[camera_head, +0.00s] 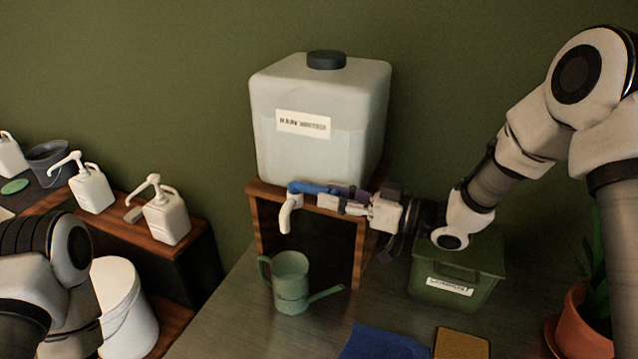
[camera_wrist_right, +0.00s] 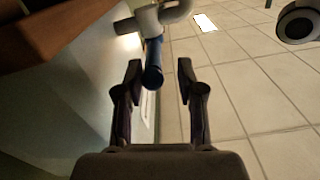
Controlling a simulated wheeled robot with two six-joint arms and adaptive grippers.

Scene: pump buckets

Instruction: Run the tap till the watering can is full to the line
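A white rain water tank (camera_head: 318,130) stands on a wooden stand with a white tap spout (camera_head: 287,215) and a blue lever (camera_head: 308,188) at its front. The green watering can (camera_head: 291,284) stands upright below the spout, its own spout pointing right. No water stream shows, and I cannot see a fill line or the level inside the can. My right gripper (camera_head: 330,198) is at the lever from the right. In the right wrist view its fingers (camera_wrist_right: 160,72) are apart, with the blue lever's end (camera_wrist_right: 153,76) between the tips, not clamped. My left arm shows at the lower left; its gripper is out of view.
A green lidded box (camera_head: 458,265) sits right of the stand, below my right arm. A blue cloth (camera_head: 382,344), a tan sponge (camera_head: 461,344) and a potted plant (camera_head: 585,325) are at the front right. White pump bottles (camera_head: 166,218) and a white bucket (camera_head: 122,305) are at left.

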